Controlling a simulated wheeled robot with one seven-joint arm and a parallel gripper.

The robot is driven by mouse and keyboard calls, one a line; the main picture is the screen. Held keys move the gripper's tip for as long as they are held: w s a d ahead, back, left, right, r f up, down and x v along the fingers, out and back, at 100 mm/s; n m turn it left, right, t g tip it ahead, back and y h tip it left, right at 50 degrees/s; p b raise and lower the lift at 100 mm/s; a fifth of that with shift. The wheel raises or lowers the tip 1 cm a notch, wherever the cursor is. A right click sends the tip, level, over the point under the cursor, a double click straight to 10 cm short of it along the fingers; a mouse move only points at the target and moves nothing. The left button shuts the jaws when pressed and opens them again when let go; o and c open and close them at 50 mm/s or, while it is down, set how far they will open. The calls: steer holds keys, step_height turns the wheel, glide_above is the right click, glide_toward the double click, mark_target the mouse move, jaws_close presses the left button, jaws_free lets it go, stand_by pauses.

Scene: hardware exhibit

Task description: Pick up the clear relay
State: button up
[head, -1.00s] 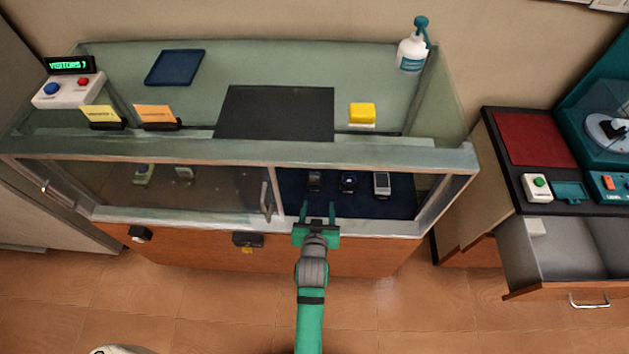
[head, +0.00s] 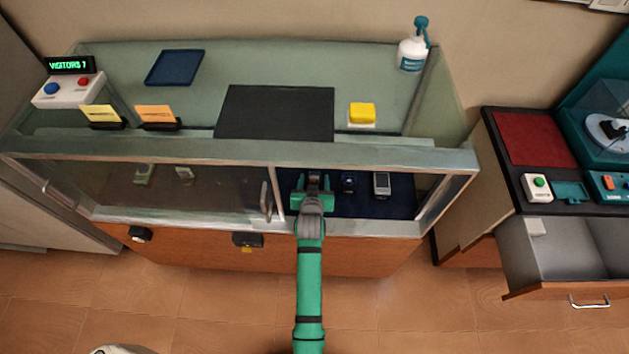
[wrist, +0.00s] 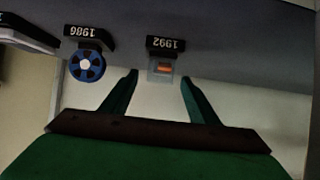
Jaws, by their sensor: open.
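In the wrist view, the small clear relay (wrist: 161,68) has an orange core and sits at a black label reading 1992 (wrist: 165,44), which appears upside down. My gripper (wrist: 159,79) is open, with its two green fingers spread to the left and right of the relay's line. The relay is just beyond the fingertips, with nothing held. In the head view, my gripper (head: 313,184) reaches through the open right part of the glass case, at the leftmost of the three exhibits, and mostly hides the relay there.
A blue wheel-like exhibit (wrist: 87,66) labelled 1986 stands beside the relay. A grey exhibit (head: 381,184) stands farther right. The sliding glass door's handle (head: 266,200) and frame are close to my arm's left. The case's front top rail (head: 380,155) runs above the opening.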

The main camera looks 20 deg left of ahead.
mark_target(314, 177)
steer(key=x, duration=0.3)
steer(key=shift+w, duration=0.25)
steer(key=shift+s+a+f, duration=0.1)
steer(key=shift+s, duration=0.05)
steer(key=c, duration=1.2)
steer(key=shift+r, duration=0.2)
